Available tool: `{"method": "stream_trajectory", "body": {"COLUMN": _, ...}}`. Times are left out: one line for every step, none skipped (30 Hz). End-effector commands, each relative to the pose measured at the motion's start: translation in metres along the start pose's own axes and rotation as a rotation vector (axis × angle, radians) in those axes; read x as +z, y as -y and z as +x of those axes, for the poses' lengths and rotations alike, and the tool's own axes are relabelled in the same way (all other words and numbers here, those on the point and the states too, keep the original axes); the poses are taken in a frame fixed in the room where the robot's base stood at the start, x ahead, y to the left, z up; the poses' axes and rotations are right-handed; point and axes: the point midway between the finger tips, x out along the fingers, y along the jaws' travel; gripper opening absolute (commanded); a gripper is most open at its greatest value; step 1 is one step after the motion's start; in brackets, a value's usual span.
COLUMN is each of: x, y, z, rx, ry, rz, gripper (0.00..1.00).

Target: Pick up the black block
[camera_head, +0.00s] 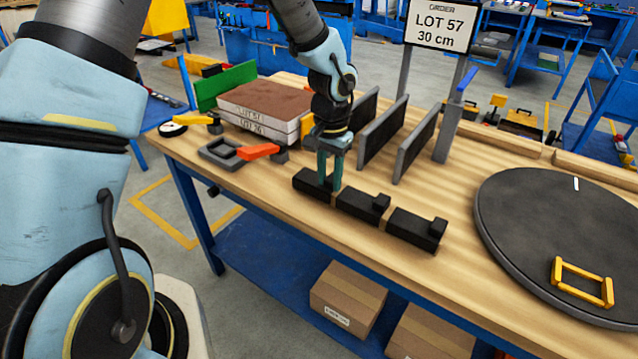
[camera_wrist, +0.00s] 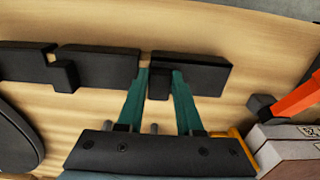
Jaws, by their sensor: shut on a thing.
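Three black blocks lie in a row along the front of the wooden table, each with a raised stub at one end. My gripper (camera_head: 330,186) points down at the leftmost black block (camera_head: 307,183) and is shut on its stub. In the wrist view the two green fingers (camera_wrist: 163,76) stand on either side of the stub of this block (camera_wrist: 208,76). The middle black block (camera_head: 358,205) and the right black block (camera_head: 412,229) lie just beside it; they also show in the wrist view. The held block appears to rest on the table.
A dark round disc (camera_head: 530,215) with a yellow handle (camera_head: 583,283) lies at the right. Stacked slabs (camera_head: 262,108) and an orange-handled clamp (camera_head: 258,151) are at the left. Bare wood lies between blocks and disc.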

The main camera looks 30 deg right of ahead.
Motion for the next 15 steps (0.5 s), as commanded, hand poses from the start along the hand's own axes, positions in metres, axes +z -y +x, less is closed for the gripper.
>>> {"method": "stream_trajectory", "body": {"x": -0.0001, "y": 0.0, "z": -0.0001, "rx": 0.0, "ry": 0.0, "rz": 0.0, "gripper": 0.18}}
{"method": "stream_trajectory", "body": {"x": -0.0001, "y": 0.0, "z": -0.0001, "rx": 0.0, "ry": 0.0, "rz": 0.0, "gripper": 0.15}}
{"method": "stream_trajectory", "body": {"x": -0.0001, "y": 0.0, "z": -0.0002, "rx": 0.0, "ry": 0.0, "rz": 0.0, "gripper": 0.1}}
{"method": "stream_trajectory", "body": {"x": -0.0001, "y": 0.0, "z": -0.0002, "rx": 0.0, "ry": 0.0, "rz": 0.0, "gripper": 0.07}}
{"method": "stream_trajectory", "body": {"x": -0.0001, "y": 0.0, "z": -0.0002, "rx": 0.0, "ry": 0.0, "rz": 0.0, "gripper": 0.04}}
{"method": "stream_trajectory", "body": {"x": -0.0001, "y": 0.0, "z": -0.0002, "rx": 0.0, "ry": 0.0, "rz": 0.0, "gripper": 0.0}}
{"method": "stream_trajectory", "body": {"x": -0.0001, "y": 0.0, "z": -0.0002, "rx": 0.0, "ry": 0.0, "rz": 0.0, "gripper": 0.0}}
{"method": "stream_trajectory", "body": {"x": -0.0001, "y": 0.0, "z": -0.0002, "rx": 0.0, "ry": 0.0, "rz": 0.0, "gripper": 0.0}}
{"method": "stream_trajectory", "body": {"x": -0.0001, "y": 0.0, "z": -0.0002, "rx": 0.0, "ry": 0.0, "rz": 0.0, "gripper": 0.0}}
{"method": "stream_trajectory", "body": {"x": -0.0001, "y": 0.0, "z": -0.0002, "rx": 0.0, "ry": 0.0, "rz": 0.0, "gripper": 0.0}}
{"method": "stream_trajectory", "body": {"x": -0.0001, "y": 0.0, "z": -0.0002, "rx": 0.0, "ry": 0.0, "rz": 0.0, "gripper": 0.0}}
{"method": "stream_trajectory", "body": {"x": -0.0001, "y": 0.0, "z": -0.0002, "rx": 0.0, "ry": 0.0, "rz": 0.0, "gripper": 0.0}}
{"method": "stream_trajectory", "body": {"x": -0.0002, "y": 0.0, "z": -0.0003, "rx": 0.0, "ry": 0.0, "rz": 0.0, "gripper": 0.0}}
{"method": "stream_trajectory", "body": {"x": -0.0002, "y": 0.0, "z": -0.0003, "rx": 0.0, "ry": 0.0, "rz": 0.0, "gripper": 0.0}}
{"method": "stream_trajectory", "body": {"x": -0.0002, "y": 0.0, "z": -0.0003, "rx": 0.0, "ry": -0.001, "rz": 0.0, "gripper": 0.0}}
